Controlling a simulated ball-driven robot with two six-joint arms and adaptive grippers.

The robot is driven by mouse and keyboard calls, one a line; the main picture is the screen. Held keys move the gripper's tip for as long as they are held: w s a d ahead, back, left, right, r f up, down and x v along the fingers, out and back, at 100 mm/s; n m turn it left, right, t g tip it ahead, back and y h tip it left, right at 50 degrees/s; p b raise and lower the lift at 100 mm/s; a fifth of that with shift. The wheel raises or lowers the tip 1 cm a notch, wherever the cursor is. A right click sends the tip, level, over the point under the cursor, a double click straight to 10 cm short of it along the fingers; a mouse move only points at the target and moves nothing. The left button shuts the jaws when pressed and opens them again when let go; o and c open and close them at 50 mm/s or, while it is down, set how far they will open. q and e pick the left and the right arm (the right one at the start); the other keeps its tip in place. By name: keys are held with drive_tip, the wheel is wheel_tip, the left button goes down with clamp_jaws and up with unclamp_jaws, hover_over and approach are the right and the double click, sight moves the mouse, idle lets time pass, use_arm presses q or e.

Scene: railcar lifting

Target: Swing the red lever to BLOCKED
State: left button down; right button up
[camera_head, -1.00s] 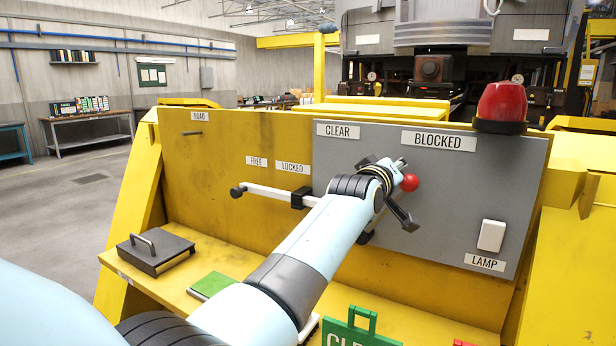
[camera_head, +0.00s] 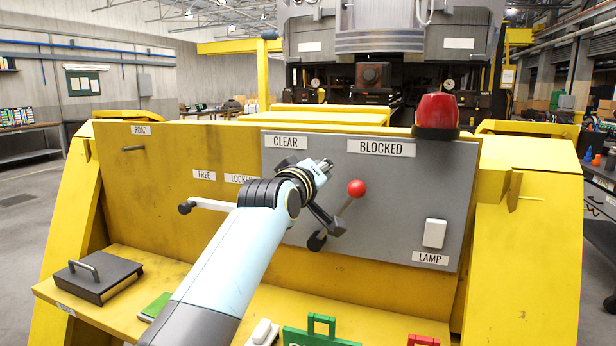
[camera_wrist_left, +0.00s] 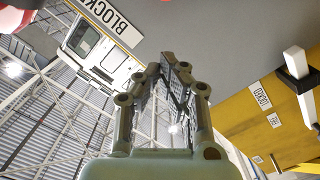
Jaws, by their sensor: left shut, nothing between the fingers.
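The red lever has a red ball knob (camera_head: 357,188) on a thin rod that rises up and right from a black pivot on the grey panel (camera_head: 398,212). The knob sits below the BLOCKED label (camera_head: 381,148), right of the CLEAR label (camera_head: 285,142). My left gripper (camera_head: 325,164) is in front of the panel, left of the knob, with a visible gap to it. Its fingers are shut and empty, converging in the left wrist view (camera_wrist_left: 170,72). That view also shows part of the BLOCKED label (camera_wrist_left: 108,20). My arm partly hides the panel. My right gripper is out of view.
A red beacon (camera_head: 437,113) tops the panel; a white LAMP switch (camera_head: 434,233) is at its lower right. A white handle (camera_head: 212,204) sticks out at left. A black lidded box (camera_head: 92,274) and green and red tags (camera_head: 321,326) are on the yellow ledge.

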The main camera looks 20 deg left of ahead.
use_arm(q)
drive_tip(key=s, duration=0.4)
drive_tip(key=shift+s+a+r+b, duration=0.1)
drive_tip(key=shift+s+a+b, duration=0.05)
drive_tip(key=shift+s+b, duration=0.15)
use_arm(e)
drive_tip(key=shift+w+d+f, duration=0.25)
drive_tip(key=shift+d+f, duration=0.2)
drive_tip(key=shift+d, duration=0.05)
